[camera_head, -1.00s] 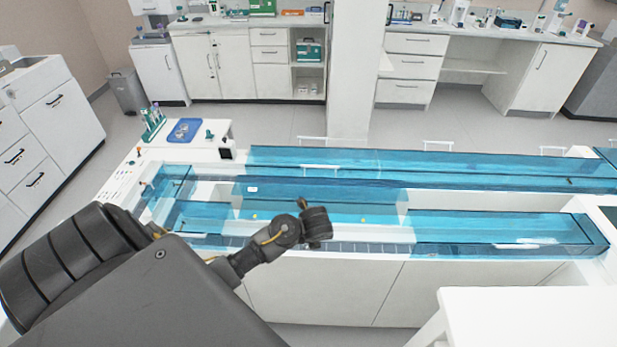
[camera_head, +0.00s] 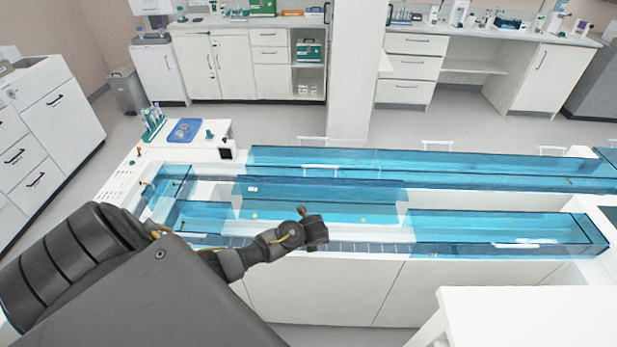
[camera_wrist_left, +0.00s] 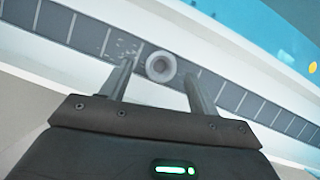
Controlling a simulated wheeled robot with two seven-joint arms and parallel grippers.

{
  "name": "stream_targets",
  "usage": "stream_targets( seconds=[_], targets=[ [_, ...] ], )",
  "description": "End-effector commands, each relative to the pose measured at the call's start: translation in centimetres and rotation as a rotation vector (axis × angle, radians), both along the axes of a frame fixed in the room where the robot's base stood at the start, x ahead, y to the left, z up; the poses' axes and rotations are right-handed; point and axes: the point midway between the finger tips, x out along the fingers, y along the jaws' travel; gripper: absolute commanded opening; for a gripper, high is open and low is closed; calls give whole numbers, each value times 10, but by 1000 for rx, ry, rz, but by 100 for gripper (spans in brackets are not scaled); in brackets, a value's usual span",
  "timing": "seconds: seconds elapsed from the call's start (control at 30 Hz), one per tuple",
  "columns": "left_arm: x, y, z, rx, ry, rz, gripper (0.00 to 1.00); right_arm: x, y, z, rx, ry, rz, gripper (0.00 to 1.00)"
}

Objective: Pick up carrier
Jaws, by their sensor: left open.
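In the left wrist view the carrier (camera_wrist_left: 160,66) is a small round grey piece with a ring-like top and a dark centre. It stands on the dark segmented track (camera_wrist_left: 84,34). My left gripper (camera_wrist_left: 157,76) is open, with one finger on each side of the carrier in this view. I cannot tell whether the fingers touch it or how far down they reach. In the head view my left gripper (camera_head: 317,240) is over the near track of the long white bench, and the carrier cannot be made out there. My right gripper is not in view.
Blue transparent covers (camera_head: 500,225) stand along the bench beside and behind the near track. A blue tray (camera_head: 185,131) and a tube rack (camera_head: 153,122) are at the bench's far left end. A white table (camera_head: 530,310) stands at the lower right.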

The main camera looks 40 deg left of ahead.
Motion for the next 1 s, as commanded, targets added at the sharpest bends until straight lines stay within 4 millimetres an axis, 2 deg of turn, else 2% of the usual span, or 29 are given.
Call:
stream_targets(
  seconds=[0.2, 0.47, 0.77, 1.0],
  targets=[
    [6, 6, -21, -2, 0, 1, 61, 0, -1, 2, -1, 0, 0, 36],
    [7, 7, -23, -1, -1, 0, 61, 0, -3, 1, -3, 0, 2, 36],
    [7, 7, -23, -1, -1, 0, 23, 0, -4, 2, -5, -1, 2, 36],
    [7, 8, -23, -1, -1, 1, 23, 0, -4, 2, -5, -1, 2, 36]
  ],
)
